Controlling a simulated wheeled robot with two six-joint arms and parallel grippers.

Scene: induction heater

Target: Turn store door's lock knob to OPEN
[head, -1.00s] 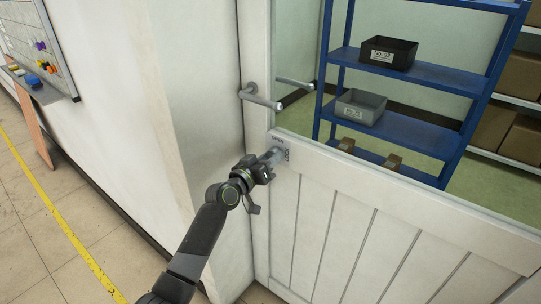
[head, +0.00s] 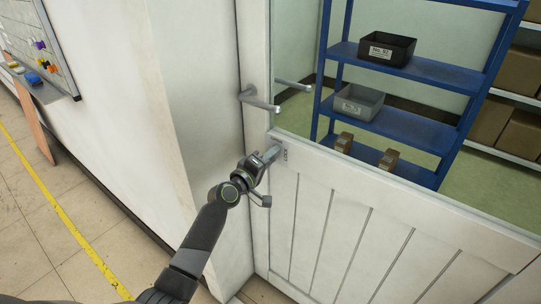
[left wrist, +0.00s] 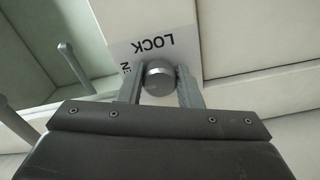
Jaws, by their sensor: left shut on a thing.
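The white store door (head: 350,220) has a window above and grooved panels below. Its lock knob (left wrist: 158,77) is a round grey metal knob in front of a light plate (left wrist: 150,35) marked LOCK; part of another word shows at the plate's edge. In the left wrist view my left gripper (left wrist: 160,88) has one finger on each side of the knob and is shut on it. In the head view the left gripper (head: 268,158) is at the door's plate, below the handle, and mostly hides the knob. My right gripper is in neither view.
A lever door handle (head: 260,102) sticks out above the left gripper. The white wall (head: 175,110) stands left of the door frame. Through the window a blue shelf (head: 410,125) holds a black bin (head: 387,48) and a grey bin (head: 358,102).

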